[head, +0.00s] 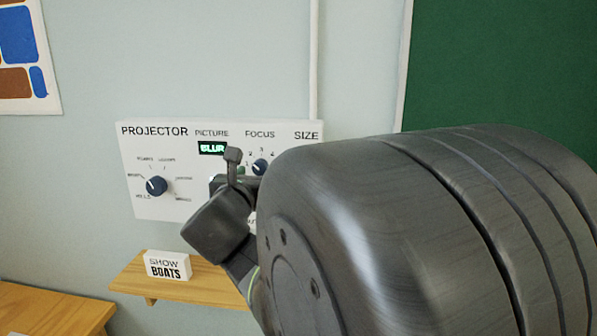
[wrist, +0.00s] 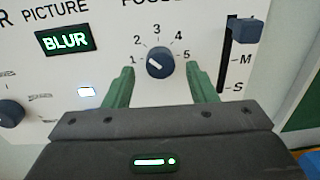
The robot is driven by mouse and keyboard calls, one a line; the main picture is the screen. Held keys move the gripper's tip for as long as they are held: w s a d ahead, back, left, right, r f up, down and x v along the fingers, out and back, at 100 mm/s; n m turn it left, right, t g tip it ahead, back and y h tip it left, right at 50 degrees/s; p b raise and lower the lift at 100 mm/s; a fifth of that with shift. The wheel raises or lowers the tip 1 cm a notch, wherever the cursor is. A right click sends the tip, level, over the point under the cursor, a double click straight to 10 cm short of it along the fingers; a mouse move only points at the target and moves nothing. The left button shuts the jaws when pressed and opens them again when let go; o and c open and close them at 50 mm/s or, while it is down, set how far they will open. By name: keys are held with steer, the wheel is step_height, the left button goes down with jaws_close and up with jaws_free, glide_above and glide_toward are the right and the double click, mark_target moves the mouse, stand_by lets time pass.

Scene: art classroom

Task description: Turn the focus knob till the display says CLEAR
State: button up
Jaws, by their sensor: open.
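The focus knob (wrist: 158,63) is a dark blue round knob with a white mark, on the white projector panel (head: 135,150), with numbers 1 to 5 around it. The exact number its mark points to is hard to tell. It also shows in the head view (head: 260,167), partly behind my arm. The display (wrist: 65,41) reads BLUR in green; in the head view (head: 212,148) it is partly covered. My gripper (wrist: 161,72) is open, its green fingers on the left and right of the knob, with gaps between them and it. Contact is not seen.
A size slider (wrist: 248,32) stands right of the focus knob. A lit white button (wrist: 87,91) is below the display. Another blue knob (head: 156,186) is at the panel's left. A SHOW BOATS sign (head: 167,266) stands on a wooden shelf (head: 205,285) below.

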steer(key=shift+w, duration=0.6)
steer(key=c, duration=1)
steer(key=shift+o, duration=0.2)
steer(key=shift+f, duration=0.1)
steer(key=shift+b, duration=0.5)
